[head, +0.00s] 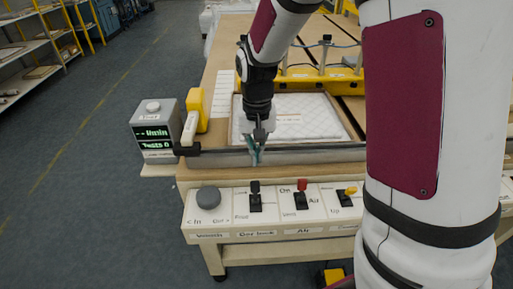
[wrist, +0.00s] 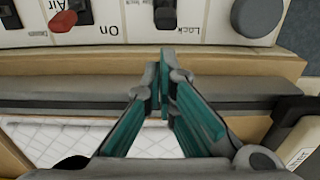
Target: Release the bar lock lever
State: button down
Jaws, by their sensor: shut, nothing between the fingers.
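The bar lock lever (head: 255,187) is a small black handle on the white control panel, above the label "Bar lock". Its handle stands at the upper end of its plate, beside the word "Lock". It also shows at the top of the wrist view (wrist: 165,17). My gripper (head: 258,161) has teal fingers, shut and empty. It points down over the grey front bar (head: 315,152), behind the lever and apart from it in the picture. In the wrist view the fingertips (wrist: 165,80) come together below the lever. Whether they touch the bar, I cannot tell.
A grey round knob (head: 208,198) is left of the lever; a red-handled air switch (head: 302,186) and a yellow-handled switch (head: 350,191) are right. White quilted wadding (head: 300,112) lies behind the bar. A display box (head: 155,130) stands left. My arm hides the panel's right end.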

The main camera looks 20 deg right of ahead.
aim_at(255, 192)
notch_tip(255, 192, down, 6)
jog(key=shift+r, duration=0.1)
